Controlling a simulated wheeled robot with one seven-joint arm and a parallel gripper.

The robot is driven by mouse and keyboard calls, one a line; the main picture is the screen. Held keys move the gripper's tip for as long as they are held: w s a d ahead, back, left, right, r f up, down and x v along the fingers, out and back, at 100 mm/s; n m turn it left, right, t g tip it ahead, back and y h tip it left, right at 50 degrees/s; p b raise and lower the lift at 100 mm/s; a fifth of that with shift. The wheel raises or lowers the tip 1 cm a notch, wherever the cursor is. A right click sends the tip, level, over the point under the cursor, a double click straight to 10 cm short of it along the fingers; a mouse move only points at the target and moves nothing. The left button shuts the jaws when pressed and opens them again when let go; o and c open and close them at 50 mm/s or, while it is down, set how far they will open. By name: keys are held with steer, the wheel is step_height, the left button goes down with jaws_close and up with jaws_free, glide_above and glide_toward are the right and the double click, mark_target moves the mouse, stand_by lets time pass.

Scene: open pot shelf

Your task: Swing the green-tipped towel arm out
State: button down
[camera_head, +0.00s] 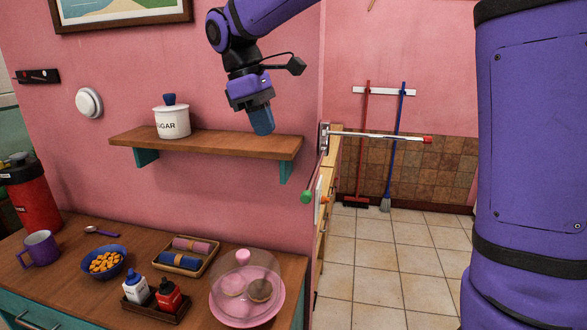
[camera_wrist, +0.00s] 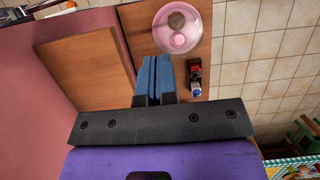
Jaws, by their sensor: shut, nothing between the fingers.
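The green-tipped towel arm (camera_head: 309,183) hangs on a bracket (camera_head: 323,137) at the end of the pink wall. It points toward the camera, its green tip (camera_head: 306,197) near the wall's edge. A red-tipped arm (camera_head: 385,136) on the same bracket sticks out to the right. An orange tip (camera_head: 325,200) shows just right of the green one. My gripper (camera_head: 264,132) is shut and empty, pointing down in front of the wooden shelf's right part, left of the bracket. Its blue fingers (camera_wrist: 155,62) lie together in the wrist view. I cannot make out the green tip there.
The wooden shelf (camera_head: 210,142) holds a sugar jar (camera_head: 172,121). The counter (camera_head: 75,265) below bears a domed pink cake plate (camera_head: 247,305), bottles (camera_head: 167,294), a bowl (camera_head: 104,263) and a mug (camera_head: 39,249). A broom (camera_head: 395,150) leans behind the red-tipped arm. Tiled floor (camera_head: 390,265) is open at right.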

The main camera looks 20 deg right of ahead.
steer(key=s+d+f, duration=0.4)
steer(key=d+f, duration=0.1)
steer(key=f, duration=0.5)
steer(key=shift+d, duration=0.3)
steer(key=shift+f, duration=0.1)
